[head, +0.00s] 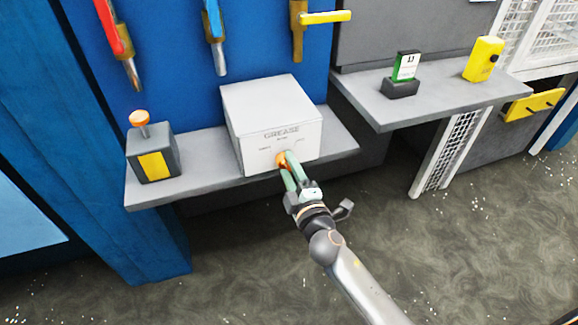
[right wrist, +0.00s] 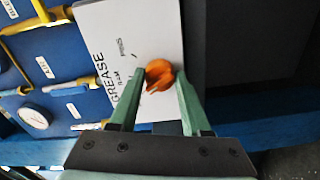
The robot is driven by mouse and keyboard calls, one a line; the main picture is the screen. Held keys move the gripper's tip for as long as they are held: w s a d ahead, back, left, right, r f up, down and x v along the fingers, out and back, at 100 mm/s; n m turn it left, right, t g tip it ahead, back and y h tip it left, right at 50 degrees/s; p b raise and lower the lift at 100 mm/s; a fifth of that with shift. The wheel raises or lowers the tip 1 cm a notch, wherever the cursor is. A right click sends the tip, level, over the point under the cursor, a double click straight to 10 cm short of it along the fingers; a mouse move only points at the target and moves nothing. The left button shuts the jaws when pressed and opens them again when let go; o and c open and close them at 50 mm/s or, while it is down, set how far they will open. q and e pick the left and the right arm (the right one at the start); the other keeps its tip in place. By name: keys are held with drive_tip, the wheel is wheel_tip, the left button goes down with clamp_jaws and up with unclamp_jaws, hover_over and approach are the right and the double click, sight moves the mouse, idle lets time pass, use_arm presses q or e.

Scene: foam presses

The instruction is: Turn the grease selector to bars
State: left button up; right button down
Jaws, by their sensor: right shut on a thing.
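The grease selector is a light grey box (head: 272,132) marked GREASE, standing on a grey shelf. Its orange knob (head: 281,160) is low on the front face, partly hidden by my fingers. The right wrist view shows the knob (right wrist: 159,75) between the two green fingers, with a notch or pointer on it and small labels around it. Not every label is legible, and I cannot tell surely which one the knob points to. My right gripper (head: 287,164) is shut on the knob, reaching in from the lower right. My left gripper is not in view.
A dark box with an orange button and yellow plate (head: 153,160) stands left on the same shelf (head: 200,180). Levers with red, blue and yellow handles (head: 325,17) hang above. A right shelf (head: 440,98) holds a green-and-white card (head: 405,66) in a stand and a yellow device (head: 483,58).

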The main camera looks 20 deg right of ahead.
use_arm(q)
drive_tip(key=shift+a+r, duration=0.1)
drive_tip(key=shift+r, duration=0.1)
use_arm(e)
drive_tip(key=shift+r+n, duration=0.15)
drive_tip(key=shift+n, duration=1.15)
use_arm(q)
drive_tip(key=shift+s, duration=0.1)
use_arm(e)
drive_tip(key=shift+c, duration=1.8)
unclamp_jaws()
